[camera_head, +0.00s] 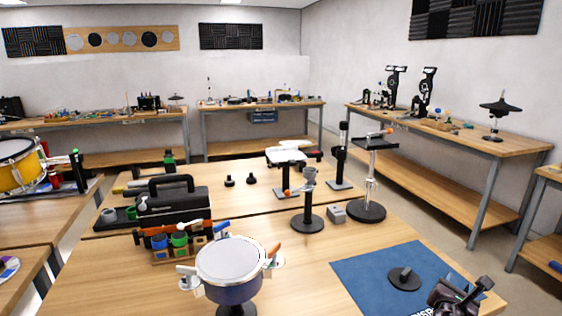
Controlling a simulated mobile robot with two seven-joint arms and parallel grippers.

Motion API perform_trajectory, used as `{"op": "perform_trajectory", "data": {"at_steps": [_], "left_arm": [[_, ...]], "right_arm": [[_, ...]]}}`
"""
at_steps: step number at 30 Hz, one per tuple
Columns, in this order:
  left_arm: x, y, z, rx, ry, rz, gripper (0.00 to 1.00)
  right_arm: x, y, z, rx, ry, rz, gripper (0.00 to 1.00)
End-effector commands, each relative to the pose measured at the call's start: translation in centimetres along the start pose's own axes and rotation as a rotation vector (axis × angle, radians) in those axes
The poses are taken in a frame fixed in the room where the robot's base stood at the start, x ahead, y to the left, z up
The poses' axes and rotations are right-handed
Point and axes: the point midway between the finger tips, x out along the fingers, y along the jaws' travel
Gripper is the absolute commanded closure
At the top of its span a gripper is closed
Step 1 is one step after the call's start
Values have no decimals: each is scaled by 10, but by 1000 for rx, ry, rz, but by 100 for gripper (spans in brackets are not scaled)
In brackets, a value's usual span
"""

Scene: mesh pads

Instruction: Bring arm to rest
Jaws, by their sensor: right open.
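My right gripper (462,293) is at the lower right, dark and partly cut off by the bottom edge. It is open, with nothing seen between its fingers. It is over the right front part of a blue mat (365,268). A black disc with a short knob (404,279) lies on the mat to the left of the gripper, apart from it. A drum with a pale round head (230,258) stands on a black stand at the front middle of the table. My left gripper is not in view.
A rack with coloured cups (178,246) and a black case (170,197) are left of the drum. Black stands (308,222) (366,210) and a small grey block (337,214) stand behind the mat. The wood between drum and mat is clear.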

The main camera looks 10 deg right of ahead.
Motion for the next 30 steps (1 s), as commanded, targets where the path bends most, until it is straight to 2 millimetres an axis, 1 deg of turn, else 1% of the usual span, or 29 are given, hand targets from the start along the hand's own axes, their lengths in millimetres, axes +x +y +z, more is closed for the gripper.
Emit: {"op": "perform_trajectory", "data": {"at_steps": [1, 3, 5, 6, 8, 9, 11, 12, 15, 18, 21, 29, 30], "left_arm": [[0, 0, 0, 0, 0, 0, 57], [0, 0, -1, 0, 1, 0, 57], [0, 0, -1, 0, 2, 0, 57], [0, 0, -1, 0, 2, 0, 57], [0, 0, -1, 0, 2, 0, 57], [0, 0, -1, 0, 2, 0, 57], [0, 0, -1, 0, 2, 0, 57], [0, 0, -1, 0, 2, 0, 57], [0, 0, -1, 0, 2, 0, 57], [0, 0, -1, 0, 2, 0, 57], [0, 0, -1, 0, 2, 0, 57], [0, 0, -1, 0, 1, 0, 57], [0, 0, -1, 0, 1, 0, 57]], "right_arm": [[-10, -11, -18, 75, 68, 24, 58], [-26, -24, -43, 218, 176, 54, 58], [-42, -35, -63, 348, 273, 67, 58], [-54, -42, -75, 437, 338, 68, 58], [-72, -53, -92, 573, 436, 59, 58], [-86, -60, -102, 666, 500, 45, 58], [-106, -70, -116, 807, 596, 15, 58], [-121, -77, -124, 903, 658, -14, 58], [-154, -92, -138, 1124, 791, -96, 58], [-181, -103, -146, 1308, 891, -186, 58], [-204, -111, -150, 1462, 967, -272, 58], [-254, -129, -151, 1801, 1103, -508, 58], [-256, -122, -154, 1822, 1100, -510, 58]]}}
